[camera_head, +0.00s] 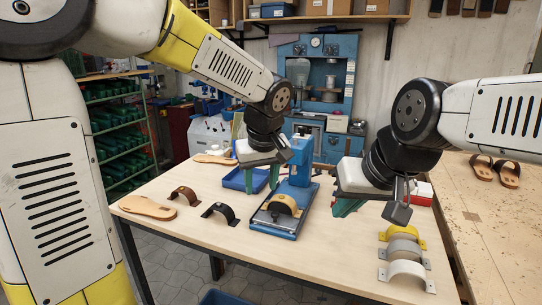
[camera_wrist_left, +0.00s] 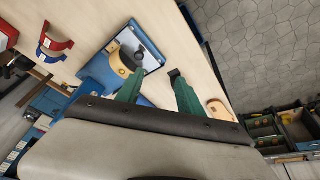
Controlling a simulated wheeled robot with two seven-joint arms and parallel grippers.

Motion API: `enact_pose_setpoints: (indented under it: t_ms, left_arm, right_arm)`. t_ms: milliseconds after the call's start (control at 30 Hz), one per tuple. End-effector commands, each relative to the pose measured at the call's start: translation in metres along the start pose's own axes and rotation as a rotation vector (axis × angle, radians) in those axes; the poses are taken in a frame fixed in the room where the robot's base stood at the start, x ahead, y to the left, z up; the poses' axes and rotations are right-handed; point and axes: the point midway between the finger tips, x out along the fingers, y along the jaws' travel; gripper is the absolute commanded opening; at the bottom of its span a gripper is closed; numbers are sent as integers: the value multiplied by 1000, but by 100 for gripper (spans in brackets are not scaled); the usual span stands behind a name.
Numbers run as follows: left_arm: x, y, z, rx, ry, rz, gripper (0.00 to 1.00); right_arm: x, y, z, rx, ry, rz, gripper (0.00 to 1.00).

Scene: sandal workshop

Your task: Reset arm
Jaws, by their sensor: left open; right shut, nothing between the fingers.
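A black strap (camera_head: 220,212) and a brown strap (camera_head: 184,195) stand left of the press.
A tan sole (camera_head: 147,207) lies at the bench's left edge. Yellow, grey and white straps (camera_head: 405,270) stand at the front right. A second table with brown sandals (camera_head: 482,167) is at right. The front middle of the bench is clear.

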Motion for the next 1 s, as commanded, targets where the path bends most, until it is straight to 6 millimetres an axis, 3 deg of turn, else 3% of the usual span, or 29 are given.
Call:
enact_pose_setpoints:
  t_ms: [33, 200, 400, 633, 1000]
  left_arm:
    - [-12, -27, 1, 7, -7, 34, 44]
    - [-42, -93, 24, 100, 0, 144, 44]
    - [-65, -145, 62, 213, 84, 239, 44]
    - [-73, -166, 87, 297, 168, 273, 44]
    - [-74, -167, 90, 314, 179, 276, 44]
  right_arm:
    - [0, 0, 0, 0, 0, 0, 0]
    - [0, 0, 0, 0, 0, 0, 0]
    - [0, 0, 0, 0, 0, 0, 0]
    - [0, 0, 0, 0, 0, 0, 0]
    - [0, 0, 0, 0, 0, 0, 0]
